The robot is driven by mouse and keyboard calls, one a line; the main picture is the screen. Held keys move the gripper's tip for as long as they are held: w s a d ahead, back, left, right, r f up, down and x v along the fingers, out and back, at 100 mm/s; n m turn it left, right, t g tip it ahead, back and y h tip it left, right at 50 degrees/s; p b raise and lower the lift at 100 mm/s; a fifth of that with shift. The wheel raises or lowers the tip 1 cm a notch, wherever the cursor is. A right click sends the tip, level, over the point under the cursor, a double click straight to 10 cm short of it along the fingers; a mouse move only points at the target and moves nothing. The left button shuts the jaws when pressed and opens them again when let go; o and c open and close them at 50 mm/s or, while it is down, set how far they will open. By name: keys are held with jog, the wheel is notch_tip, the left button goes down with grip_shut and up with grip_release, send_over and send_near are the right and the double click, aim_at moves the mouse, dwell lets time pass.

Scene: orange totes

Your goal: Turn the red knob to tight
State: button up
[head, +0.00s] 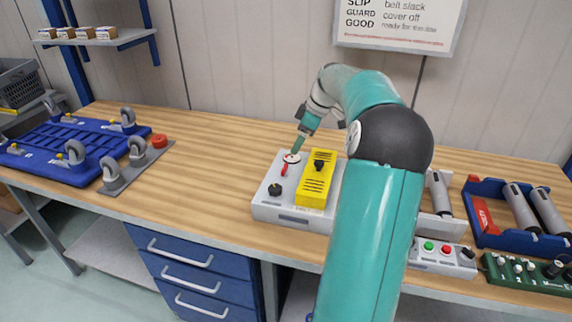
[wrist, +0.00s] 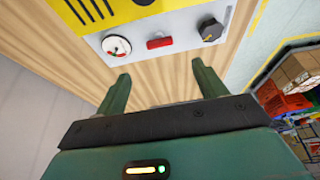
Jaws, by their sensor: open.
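The red knob (head: 285,168) is a small bar-shaped handle on the face of a light grey machine box (head: 268,209) on the bench. In the wrist view the red knob (wrist: 159,43) lies crosswise between a round white gauge (wrist: 116,45) and a black knob (wrist: 209,31). My gripper (wrist: 160,75) is open and empty. Its two green fingers point toward the box, with the knob beyond the gap between them and not touched. In the head view my gripper (head: 296,149) is by the gauge end of the box. Any tight mark is too small to read.
A yellow slotted guard (head: 316,181) with a black knob on top stands on the box beside the red knob. A blue caster tray (head: 50,152) is at left. Button boxes and a blue tray of cylinders (head: 485,229) are at right.

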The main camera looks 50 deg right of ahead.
aim_at(285, 167)
jog(key=x, duration=1.1)
jog(key=shift+w+a, duration=0.1)
jog(key=c, duration=1)
